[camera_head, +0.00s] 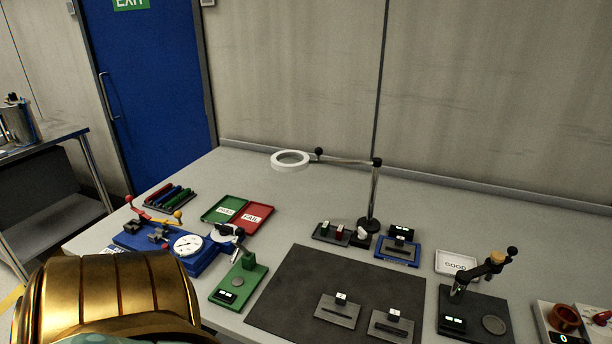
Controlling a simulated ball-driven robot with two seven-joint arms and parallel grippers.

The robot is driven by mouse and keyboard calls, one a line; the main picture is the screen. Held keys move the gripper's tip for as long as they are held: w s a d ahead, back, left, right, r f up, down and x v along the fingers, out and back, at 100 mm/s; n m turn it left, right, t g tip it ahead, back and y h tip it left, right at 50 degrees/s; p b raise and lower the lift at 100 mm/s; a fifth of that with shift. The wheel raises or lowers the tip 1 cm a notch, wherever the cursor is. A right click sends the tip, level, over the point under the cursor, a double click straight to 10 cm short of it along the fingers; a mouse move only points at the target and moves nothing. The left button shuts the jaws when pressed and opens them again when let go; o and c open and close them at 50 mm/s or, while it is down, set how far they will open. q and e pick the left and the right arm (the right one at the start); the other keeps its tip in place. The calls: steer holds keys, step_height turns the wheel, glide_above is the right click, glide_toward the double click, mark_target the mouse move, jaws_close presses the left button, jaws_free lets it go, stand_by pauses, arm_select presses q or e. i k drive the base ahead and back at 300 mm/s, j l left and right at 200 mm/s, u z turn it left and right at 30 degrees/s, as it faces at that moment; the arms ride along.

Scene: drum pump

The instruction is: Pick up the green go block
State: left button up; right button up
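Neither of my grippers is in view.
A magnifier lamp (372,195) rises behind the tray's right end. A blue fixture (397,251) stands right of the tray. A green stand (239,281) and blue gauge fixture (176,244) are left. A dark mat (300,290) in front has bare room.

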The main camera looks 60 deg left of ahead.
mark_target(325, 228)
steer(key=u, duration=1.65)
